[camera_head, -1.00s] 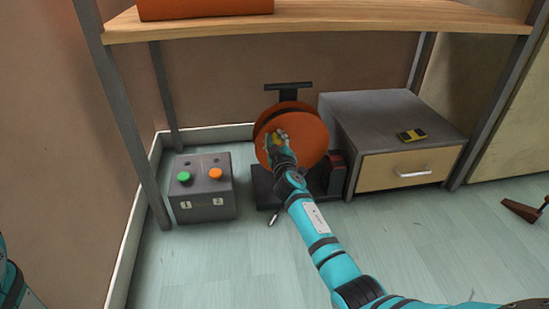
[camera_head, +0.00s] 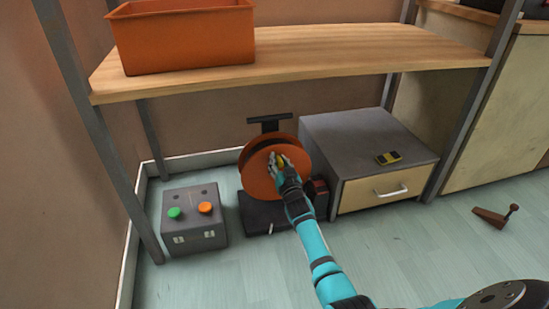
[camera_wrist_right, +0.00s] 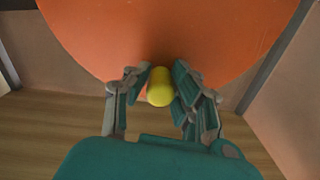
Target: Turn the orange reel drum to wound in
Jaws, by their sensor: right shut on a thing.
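The orange reel drum (camera_head: 258,178) stands on a dark base (camera_head: 262,216) on the floor under the wooden shelf. Its round front face also fills the upper part of the right wrist view (camera_wrist_right: 165,35). A yellow knob (camera_wrist_right: 160,86) sticks out from that face. My right gripper (camera_head: 279,163) is at the front of the drum, near the upper middle of the face. Its fingers (camera_wrist_right: 161,88) are closed around the yellow knob in the right wrist view. The gripper hides part of the drum face. My left gripper is out of view.
A grey box with green and orange buttons (camera_head: 194,235) stands left of the drum. A grey cabinet (camera_head: 345,135) with a drawer stands close on its right, with a yellow-black item (camera_head: 388,158) on top. The shelf (camera_head: 300,60) overhangs, carrying an orange bin (camera_head: 185,42).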

